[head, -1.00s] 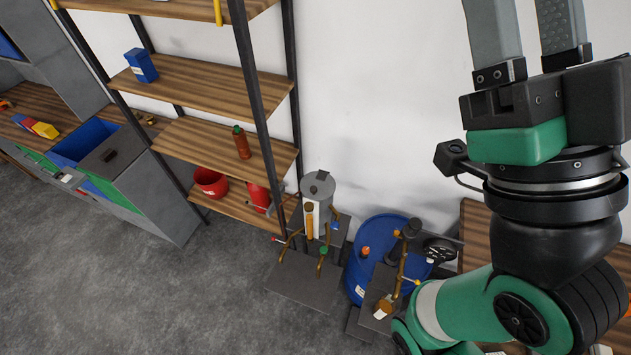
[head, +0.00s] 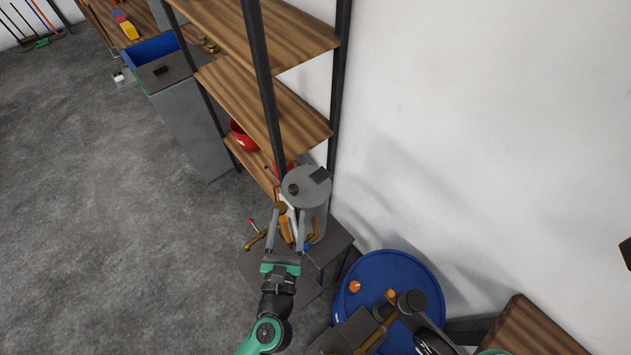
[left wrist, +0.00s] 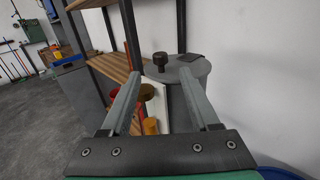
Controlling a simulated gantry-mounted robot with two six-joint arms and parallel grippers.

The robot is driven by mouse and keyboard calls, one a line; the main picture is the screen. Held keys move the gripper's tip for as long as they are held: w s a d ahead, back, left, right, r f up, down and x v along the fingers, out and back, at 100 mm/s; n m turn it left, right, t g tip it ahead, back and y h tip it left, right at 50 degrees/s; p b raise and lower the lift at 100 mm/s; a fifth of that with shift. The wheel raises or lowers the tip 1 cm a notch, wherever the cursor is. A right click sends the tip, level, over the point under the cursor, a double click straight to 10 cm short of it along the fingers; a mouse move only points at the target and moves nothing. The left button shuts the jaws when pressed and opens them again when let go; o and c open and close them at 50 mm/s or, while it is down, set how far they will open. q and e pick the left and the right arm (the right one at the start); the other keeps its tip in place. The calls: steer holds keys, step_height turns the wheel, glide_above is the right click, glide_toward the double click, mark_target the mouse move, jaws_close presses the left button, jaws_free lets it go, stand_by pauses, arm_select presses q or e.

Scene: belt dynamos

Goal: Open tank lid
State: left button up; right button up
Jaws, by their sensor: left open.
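The tank (head: 318,222) is a grey upright cylinder beside the shelf. Its flat round grey lid (head: 307,178) lies on top, looking closed, with a dark knob (head: 294,189) and a dark rectangular patch near the far edge. My left gripper (head: 289,212) is open, its two fingers pointing toward the tank at its near side, just below the lid's edge in the picture. In the left wrist view the lid (left wrist: 188,68) and knob (left wrist: 160,60) show just beyond the open fingertips (left wrist: 160,76). Nothing is between the fingers that I can see held.
A wooden shelf (head: 262,100) stands close behind and left of the tank. Brown pipes with a red-tipped lever (head: 258,238) stand near the gripper. A blue barrel (head: 390,275) is to the right. Grey floor on the left is free.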

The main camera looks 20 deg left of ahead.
mark_target(294, 185)
arm_select(q)
steer(key=b+x, duration=0.1)
steer(key=x, duration=1)
steer(key=shift+w+a+b, duration=0.1)
steer(key=shift+w+b, duration=0.2)
steer(key=shift+b, duration=0.05)
steer(key=shift+r, duration=0.1)
steer(key=shift+c, duration=0.4)
jaws_close()
stand_by(0.4)
